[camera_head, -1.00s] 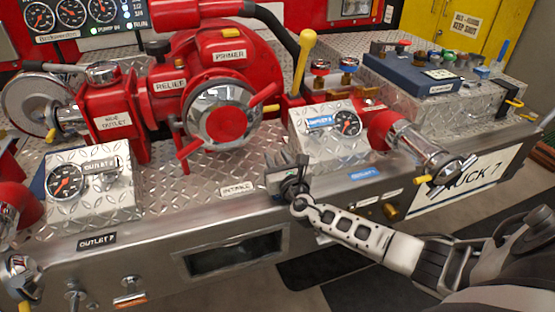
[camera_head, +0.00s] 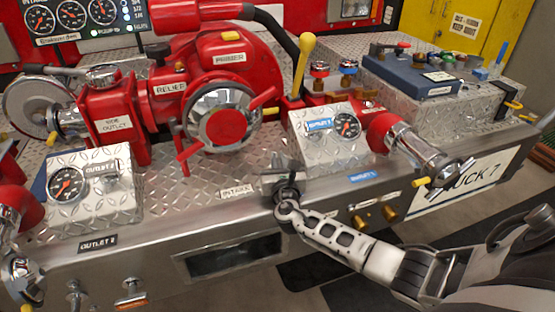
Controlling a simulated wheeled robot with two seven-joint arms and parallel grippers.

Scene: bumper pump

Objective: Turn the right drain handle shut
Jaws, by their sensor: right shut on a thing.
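My right gripper (camera_head: 283,182) is at the bumper's front edge, below and right of the INTAKE label (camera_head: 237,191). Its arm reaches in from the lower right. The gripper is shut on a small part there, taken to be the right drain handle. That handle is mostly hidden by the gripper and wrist, so its angle cannot be told. My left gripper is not in view.
Brass fittings (camera_head: 390,213) sit on the bumper (camera_head: 120,262) face right of my wrist. The right outlet pipe (camera_head: 420,148) with a yellow-tipped lever juts out above. A gauge box (camera_head: 325,145) and the red pump (camera_head: 225,70) stand behind.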

